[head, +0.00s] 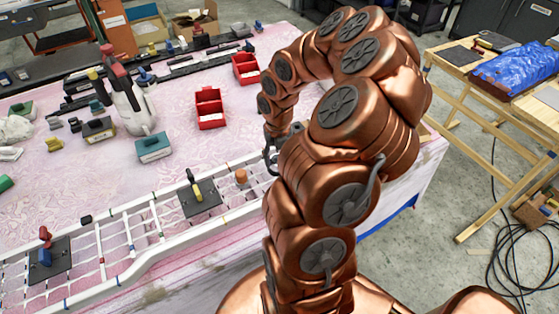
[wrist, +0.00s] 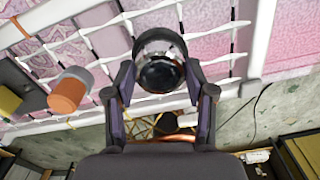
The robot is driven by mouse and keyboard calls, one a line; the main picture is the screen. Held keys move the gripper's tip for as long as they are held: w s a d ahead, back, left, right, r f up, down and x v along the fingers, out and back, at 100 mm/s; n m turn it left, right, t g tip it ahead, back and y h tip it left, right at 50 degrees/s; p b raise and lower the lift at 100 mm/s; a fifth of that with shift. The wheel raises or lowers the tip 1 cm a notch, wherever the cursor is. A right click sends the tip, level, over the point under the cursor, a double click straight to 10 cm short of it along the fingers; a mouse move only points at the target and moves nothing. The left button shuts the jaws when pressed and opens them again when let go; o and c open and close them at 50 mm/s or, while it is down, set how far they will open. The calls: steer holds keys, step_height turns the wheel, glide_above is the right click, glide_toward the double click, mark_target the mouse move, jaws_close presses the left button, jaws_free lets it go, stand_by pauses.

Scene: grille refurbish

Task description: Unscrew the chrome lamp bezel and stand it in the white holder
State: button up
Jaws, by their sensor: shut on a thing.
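My gripper (wrist: 160,85) is shut on the chrome lamp bezel (wrist: 158,48), a round piece with a shiny rim and a dark round face, held between the two fingertips. The bezel lies over the white grille (wrist: 102,62) in the wrist view; I cannot tell whether it is still seated there. I cannot make out the white holder for certain in either view.
An orange-topped cylinder (head: 241,176) and a dark plate with a yellow-and-black clamp (head: 196,192) stand left of my gripper. Red bins (head: 209,108) and a white spray bottle (head: 130,100) stand farther back. Pink table surface (head: 180,90) is partly clear between them.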

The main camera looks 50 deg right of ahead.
steer(key=shift+n+p, duration=1.5)
steer(key=shift+p, duration=0.25)
steer(key=shift+r+p, duration=0.7)
stand_by(0.8)
steer(key=shift+r+p, duration=0.45)
steer(key=shift+r, duration=0.5)
